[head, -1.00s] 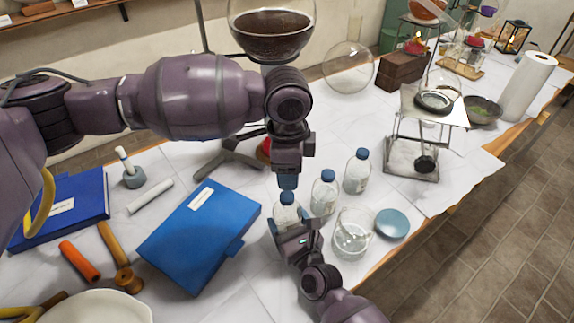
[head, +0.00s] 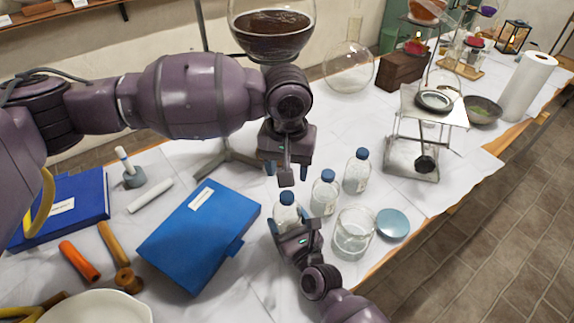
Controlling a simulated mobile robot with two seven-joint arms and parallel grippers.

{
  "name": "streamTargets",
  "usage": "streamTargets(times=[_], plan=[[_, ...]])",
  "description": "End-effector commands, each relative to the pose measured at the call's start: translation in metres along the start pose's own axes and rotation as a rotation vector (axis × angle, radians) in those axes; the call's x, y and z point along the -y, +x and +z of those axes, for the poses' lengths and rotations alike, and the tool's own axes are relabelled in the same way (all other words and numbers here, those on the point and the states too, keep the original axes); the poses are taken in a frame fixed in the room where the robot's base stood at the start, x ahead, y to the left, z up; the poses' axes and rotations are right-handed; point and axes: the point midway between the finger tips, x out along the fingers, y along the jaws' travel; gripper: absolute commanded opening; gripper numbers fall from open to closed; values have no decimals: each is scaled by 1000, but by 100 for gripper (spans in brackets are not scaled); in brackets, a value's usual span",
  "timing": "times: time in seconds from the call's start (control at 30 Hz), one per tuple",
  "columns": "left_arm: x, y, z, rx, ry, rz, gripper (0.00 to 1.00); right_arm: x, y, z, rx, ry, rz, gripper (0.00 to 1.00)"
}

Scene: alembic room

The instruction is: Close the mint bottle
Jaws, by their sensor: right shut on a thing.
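Three small clear bottles with blue caps stand in a diagonal row on the table; I cannot read their labels to tell which is the mint one. My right gripper (head: 283,226) is shut on the nearest bottle (head: 287,213), which stands upright. A blue cap (head: 287,198) sits on its neck; I cannot tell how tight it is. My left gripper (head: 286,170) points down above that cap, apart from it, with its blue-tipped fingers spread and nothing between them. The middle bottle (head: 324,196) and the far bottle (head: 356,174) are both capped.
A glass beaker (head: 352,234) and a round blue lid (head: 392,224) are right of the held bottle. A blue book (head: 200,235) lies to the left. A metal stand (head: 412,155) is at the right, and a flask of dark liquid (head: 272,38) is behind my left wrist.

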Motion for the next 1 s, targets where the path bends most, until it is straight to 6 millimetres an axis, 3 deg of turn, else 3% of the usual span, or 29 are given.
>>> streamTargets(times=[0.5,0.7,1.0], plan=[[2,0,1,0,-686,-10,55,0,0,0,0,0,0,4],[2,0,1,0,-814,-11,55,0,0,0,0,0,0,4],[1,0,1,-1,-841,-11,55,0,0,0,0,0,0,4]])
